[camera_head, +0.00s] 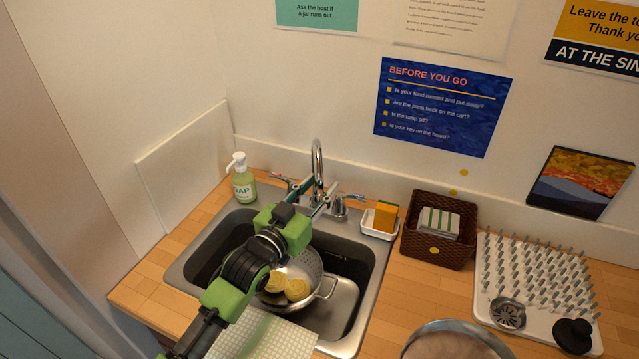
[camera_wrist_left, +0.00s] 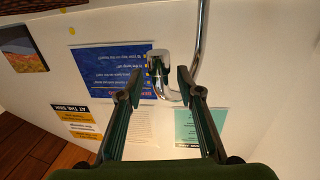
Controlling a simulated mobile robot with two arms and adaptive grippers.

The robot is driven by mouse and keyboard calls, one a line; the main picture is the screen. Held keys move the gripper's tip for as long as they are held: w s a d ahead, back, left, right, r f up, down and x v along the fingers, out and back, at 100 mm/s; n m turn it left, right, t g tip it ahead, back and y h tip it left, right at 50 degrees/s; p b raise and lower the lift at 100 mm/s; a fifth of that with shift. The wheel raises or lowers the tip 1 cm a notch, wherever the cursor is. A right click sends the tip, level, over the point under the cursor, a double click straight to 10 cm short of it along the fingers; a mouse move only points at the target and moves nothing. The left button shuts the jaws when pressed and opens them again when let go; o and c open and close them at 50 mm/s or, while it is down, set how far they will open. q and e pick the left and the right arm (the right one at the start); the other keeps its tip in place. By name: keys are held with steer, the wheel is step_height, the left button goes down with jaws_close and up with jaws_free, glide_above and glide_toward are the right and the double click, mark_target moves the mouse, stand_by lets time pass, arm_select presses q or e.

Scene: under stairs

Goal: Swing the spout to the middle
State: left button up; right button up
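The chrome spout (camera_head: 317,158) arches up at the back of the sink (camera_head: 372,290), between two lever handles. In the left wrist view, which is upside down, the spout's downturned end (camera_wrist_left: 157,64) sits between my left gripper's fingertips. My left gripper (camera_head: 317,196) reaches over the sink from the front; it also shows in the wrist view (camera_wrist_left: 160,80). Its fingers are apart, one on each side of the spout's end, with gaps visible. Contact is not clear. My arm hides part of the sink's middle. My right gripper is not in view.
A colander (camera_head: 308,262) with yellow food sits in the sink. A soap bottle (camera_head: 242,180) stands behind left; a sponge dish (camera_head: 380,220), brown basket (camera_head: 410,245) and pegged drying rack (camera_head: 535,280) stand right. A cloth (camera_head: 290,338) lies at the front edge.

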arm_select(q)
steer(key=shift+w+d, duration=0.15)
steer(key=shift+w, duration=0.1)
jaws_close()
